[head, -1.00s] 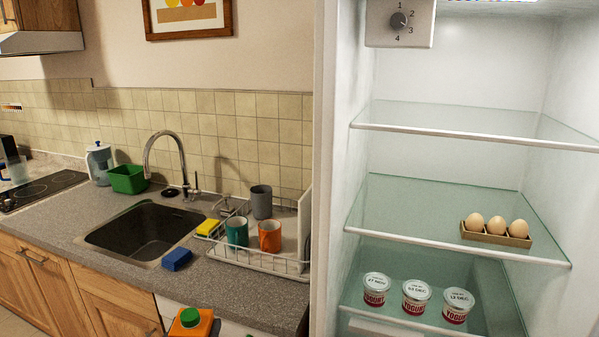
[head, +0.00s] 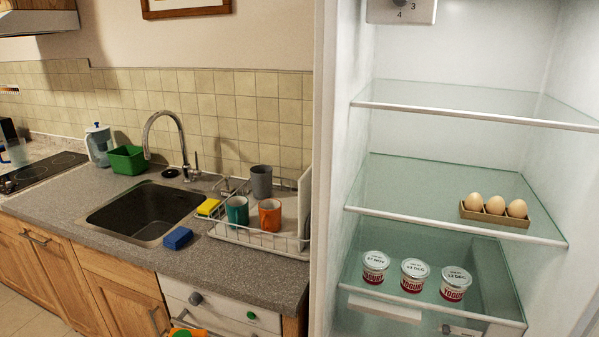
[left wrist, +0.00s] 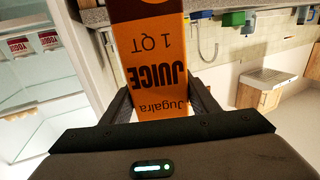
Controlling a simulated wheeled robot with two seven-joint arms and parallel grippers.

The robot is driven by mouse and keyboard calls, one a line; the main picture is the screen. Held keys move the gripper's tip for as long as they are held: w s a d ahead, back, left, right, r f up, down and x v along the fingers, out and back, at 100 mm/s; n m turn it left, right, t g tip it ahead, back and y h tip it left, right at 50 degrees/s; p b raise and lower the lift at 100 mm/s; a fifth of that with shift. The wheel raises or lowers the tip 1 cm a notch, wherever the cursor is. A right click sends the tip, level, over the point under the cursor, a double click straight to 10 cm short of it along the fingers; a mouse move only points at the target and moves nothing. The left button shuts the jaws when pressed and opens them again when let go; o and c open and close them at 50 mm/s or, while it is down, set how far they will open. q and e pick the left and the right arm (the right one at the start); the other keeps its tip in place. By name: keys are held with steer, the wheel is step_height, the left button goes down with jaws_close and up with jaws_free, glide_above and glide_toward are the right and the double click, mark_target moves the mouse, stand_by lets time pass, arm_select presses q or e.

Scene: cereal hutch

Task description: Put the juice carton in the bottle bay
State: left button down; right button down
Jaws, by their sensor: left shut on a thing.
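The juice carton (left wrist: 160,75) is orange and brown with "JUICE" and "1 QT" on it, upside down in the left wrist view. My left gripper (left wrist: 162,100) is shut on it, with one dark finger on each side. In the head view only the top of the orange carton (head: 188,331) with its green cap shows at the bottom edge, in front of the counter. My left gripper is out of the head view there. I cannot make out a bottle bay in either view. My right gripper is not in view.
The open fridge has glass shelves (head: 450,235); eggs (head: 495,207) sit on the middle one and yogurt cups (head: 413,275) on the lower one. The top shelf (head: 470,100) is empty. The fridge's left side wall (head: 325,180) stands beside the counter (head: 245,275) and dish rack (head: 262,240).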

arm_select(q)
steer(key=shift+s, duration=0.95)
steer(key=shift+a, duration=0.1)
stand_by(3.2)
